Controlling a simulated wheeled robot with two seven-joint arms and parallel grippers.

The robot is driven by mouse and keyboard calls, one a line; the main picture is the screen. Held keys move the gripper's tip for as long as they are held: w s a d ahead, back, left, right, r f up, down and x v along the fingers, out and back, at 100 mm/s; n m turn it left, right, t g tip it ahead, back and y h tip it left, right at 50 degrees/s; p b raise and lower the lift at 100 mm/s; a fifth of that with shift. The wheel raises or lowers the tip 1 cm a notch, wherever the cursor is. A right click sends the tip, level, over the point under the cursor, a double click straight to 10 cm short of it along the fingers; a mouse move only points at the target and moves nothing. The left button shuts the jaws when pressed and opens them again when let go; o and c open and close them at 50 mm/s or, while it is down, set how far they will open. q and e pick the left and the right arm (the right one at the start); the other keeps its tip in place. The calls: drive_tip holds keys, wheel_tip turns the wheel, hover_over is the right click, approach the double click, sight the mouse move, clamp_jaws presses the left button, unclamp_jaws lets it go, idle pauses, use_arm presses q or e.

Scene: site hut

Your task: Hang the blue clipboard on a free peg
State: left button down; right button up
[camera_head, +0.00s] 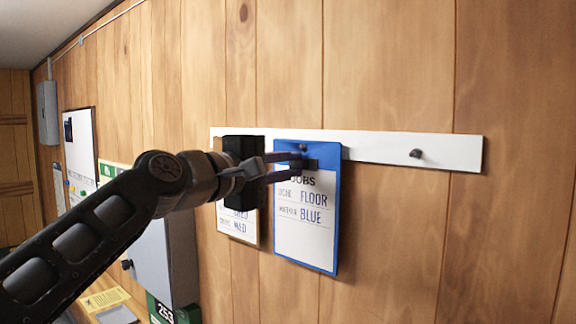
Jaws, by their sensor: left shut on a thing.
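The blue clipboard (307,230) is upright against the wall, in front of the white peg rail (370,147). Its sheet reads "FLOOR" and "BLUE". My left gripper (309,160) comes in from the left and is shut on the clipboard's top part. A dark round spot shows near the clipboard's top edge; I cannot tell whether a peg passes through it. A bare dark peg (416,154) sticks out of the rail to the right. Another clipboard (238,222) hangs left of the blue one, partly hidden by my gripper. My right gripper is out of view.
The wood-panelled wall right of and below the rail is clear. At the left are a grey cabinet (168,255), a whiteboard (79,150) and a grey wall box (47,112). Papers (106,298) lie on a surface at the bottom left.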

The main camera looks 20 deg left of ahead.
use_arm(q)
drive_tip(key=c, duration=1.3)
unclamp_jaws()
drive_tip(key=shift+s+r, duration=0.1)
drive_tip(key=shift+r, duration=0.05)
drive_tip(key=shift+s+a+b, duration=0.25)
drive_tip(key=shift+s+b, duration=0.15)
drive_tip(key=shift+s, duration=0.05)
drive_tip(key=b+v, duration=0.2)
drive_tip(key=v, duration=0.4)
drive_tip(key=shift+s, duration=0.35)
drive_tip(key=shift+f, duration=0.2)
